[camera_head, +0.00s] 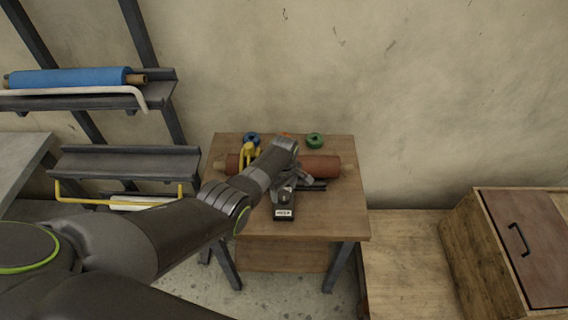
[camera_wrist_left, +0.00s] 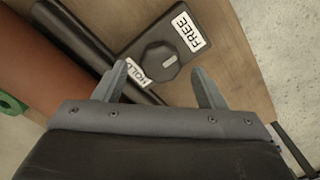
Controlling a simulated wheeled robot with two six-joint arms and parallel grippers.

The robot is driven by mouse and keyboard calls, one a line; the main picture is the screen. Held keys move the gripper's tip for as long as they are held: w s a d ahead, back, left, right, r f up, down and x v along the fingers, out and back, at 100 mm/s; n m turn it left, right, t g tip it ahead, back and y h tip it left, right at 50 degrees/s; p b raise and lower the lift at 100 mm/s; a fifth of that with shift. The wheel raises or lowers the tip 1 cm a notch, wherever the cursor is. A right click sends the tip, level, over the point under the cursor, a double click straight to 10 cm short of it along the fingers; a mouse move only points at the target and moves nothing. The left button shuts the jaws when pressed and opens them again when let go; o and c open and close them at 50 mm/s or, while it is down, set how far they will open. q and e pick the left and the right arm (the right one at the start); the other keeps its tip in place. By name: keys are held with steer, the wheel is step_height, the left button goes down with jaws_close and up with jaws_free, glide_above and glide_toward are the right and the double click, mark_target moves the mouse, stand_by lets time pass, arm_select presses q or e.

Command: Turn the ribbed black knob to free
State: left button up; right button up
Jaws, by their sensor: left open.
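The ribbed black knob (camera_wrist_left: 160,57) sits on a dark plate in the left wrist view, with a short pale mark on its face. A white FREE label (camera_wrist_left: 187,32) lies on one side of it and a HOLD label (camera_wrist_left: 138,72) on the other, partly covered by a finger. My left gripper (camera_wrist_left: 158,78) is open, its two fingertips spread to either side in front of the knob; I cannot tell whether they touch it. In the head view my left arm hides the knob, and the labelled plate (camera_head: 284,212) shows below the gripper (camera_head: 291,180). My right gripper is not in view.
A red-brown roll (camera_head: 322,165) lies across the wooden table (camera_head: 335,215) behind the gripper. A green ring (camera_head: 315,140), a blue ring (camera_head: 251,139) and a yellow item (camera_head: 248,152) stand near it. A rack with a blue roll (camera_head: 70,78) is left; a wooden cabinet (camera_head: 470,245) is right.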

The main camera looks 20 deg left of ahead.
mark_target(284, 194)
arm_select(q)
steer(key=shift+r, duration=0.6)
step_height(284, 194, up, 14)
steer(key=b, duration=0.1)
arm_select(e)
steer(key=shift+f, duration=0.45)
